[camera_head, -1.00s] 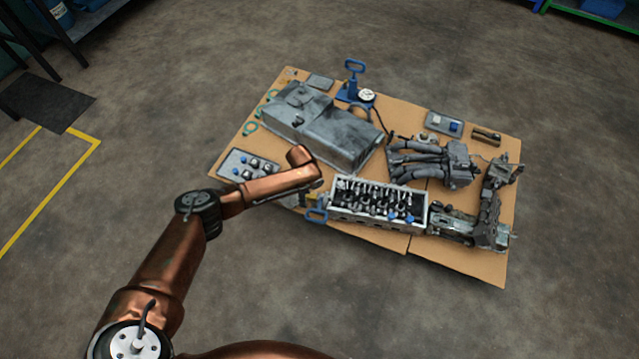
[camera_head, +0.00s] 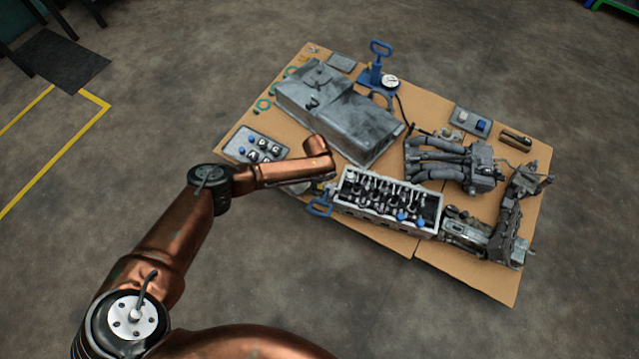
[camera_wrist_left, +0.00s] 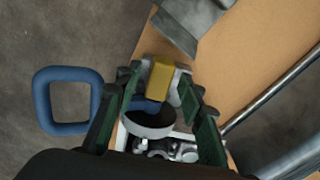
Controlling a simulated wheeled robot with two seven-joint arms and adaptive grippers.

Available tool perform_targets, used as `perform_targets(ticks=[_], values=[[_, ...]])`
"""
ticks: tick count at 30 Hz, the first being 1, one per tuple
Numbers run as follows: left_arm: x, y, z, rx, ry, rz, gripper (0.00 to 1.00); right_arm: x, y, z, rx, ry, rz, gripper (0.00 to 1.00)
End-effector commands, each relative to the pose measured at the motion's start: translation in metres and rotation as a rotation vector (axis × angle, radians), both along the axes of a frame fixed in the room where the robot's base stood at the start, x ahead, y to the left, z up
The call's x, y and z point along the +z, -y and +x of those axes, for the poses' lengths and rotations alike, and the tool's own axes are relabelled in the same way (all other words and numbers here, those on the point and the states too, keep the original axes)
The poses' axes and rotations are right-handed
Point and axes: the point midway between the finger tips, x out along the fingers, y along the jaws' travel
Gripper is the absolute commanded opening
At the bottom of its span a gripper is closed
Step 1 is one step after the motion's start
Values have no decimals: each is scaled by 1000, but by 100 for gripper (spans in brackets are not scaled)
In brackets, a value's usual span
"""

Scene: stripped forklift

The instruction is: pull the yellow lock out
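The yellow lock (camera_wrist_left: 160,78) is a small yellow block in the left wrist view, by the end of a white-and-grey metal part. My left gripper (camera_wrist_left: 159,82) has two green-padded fingers, spread open, one on each side of the lock. Gaps show between the pads and the lock, so I see no grip on it. In the head view my left arm reaches to the left end of the engine block (camera_head: 390,203), where its wrist mostly hides the gripper and the lock. My right gripper is not in view.
A blue loop handle (camera_wrist_left: 65,101) sits left of the fingers; it also shows in the head view (camera_head: 319,206). A grey metal cover (camera_head: 340,115), a hose manifold (camera_head: 440,160) and a blue-handled gauge stand (camera_head: 378,72) lie on the cardboard (camera_head: 475,285). Open floor surrounds it.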

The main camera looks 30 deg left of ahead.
Motion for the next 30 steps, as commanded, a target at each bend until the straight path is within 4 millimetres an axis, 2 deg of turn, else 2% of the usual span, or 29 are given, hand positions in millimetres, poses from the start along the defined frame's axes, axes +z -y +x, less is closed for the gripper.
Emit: perform_targets(ticks=[9,25,30], values=[[-2,0,0,0,1,0,36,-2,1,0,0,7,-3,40],[-2,0,0,0,0,0,0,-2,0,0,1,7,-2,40],[-2,0,0,0,0,0,0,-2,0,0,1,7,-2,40]])
